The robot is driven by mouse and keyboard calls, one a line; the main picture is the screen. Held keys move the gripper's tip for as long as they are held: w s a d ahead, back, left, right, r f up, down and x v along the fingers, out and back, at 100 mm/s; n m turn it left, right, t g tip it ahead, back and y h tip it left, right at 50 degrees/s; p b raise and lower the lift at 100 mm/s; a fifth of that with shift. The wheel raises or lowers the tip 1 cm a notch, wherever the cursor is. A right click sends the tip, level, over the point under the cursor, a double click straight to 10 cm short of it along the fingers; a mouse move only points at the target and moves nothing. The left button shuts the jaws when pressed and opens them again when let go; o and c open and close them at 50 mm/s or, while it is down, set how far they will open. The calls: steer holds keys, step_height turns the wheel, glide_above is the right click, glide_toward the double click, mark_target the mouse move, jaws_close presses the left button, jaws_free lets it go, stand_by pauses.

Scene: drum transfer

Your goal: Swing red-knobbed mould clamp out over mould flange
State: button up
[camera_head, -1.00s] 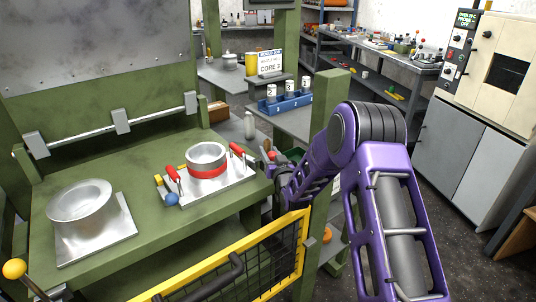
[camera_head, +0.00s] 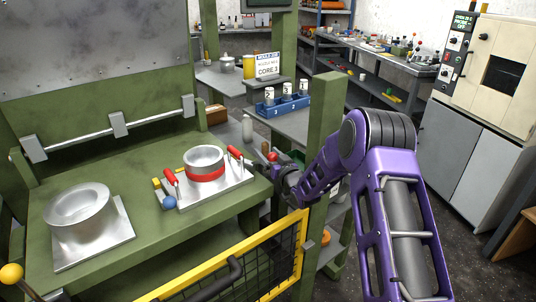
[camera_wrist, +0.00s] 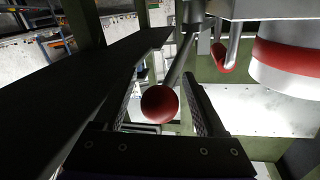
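The mould (camera_head: 205,160) is a silver cylinder with a red band, on a base plate (camera_head: 221,193) on the green press bed. The clamp's red knob (camera_head: 272,157) sticks up past the right edge of the bed. In the wrist view the red knob (camera_wrist: 160,104) sits on a grey rod (camera_wrist: 181,58) between my fingers. My gripper (camera_wrist: 164,75) is open around the knob, with narrow gaps at its sides. In the head view my gripper is small and partly hidden, so contact is unclear there. The red-banded mould (camera_wrist: 290,65) is at right in the wrist view.
A second silver flanged piece (camera_head: 80,208) stands at left on the bed. A blue ball knob (camera_head: 169,202) is at the plate's front left corner. A yellow-framed mesh guard (camera_head: 250,258) and a green post (camera_head: 322,145) stand close to my arm. Shelves stand behind.

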steer(key=v, duration=1.7)
steer(key=shift+d+p, duration=0.15)
steer(key=shift+p, duration=0.2)
steer(key=shift+s, duration=0.15)
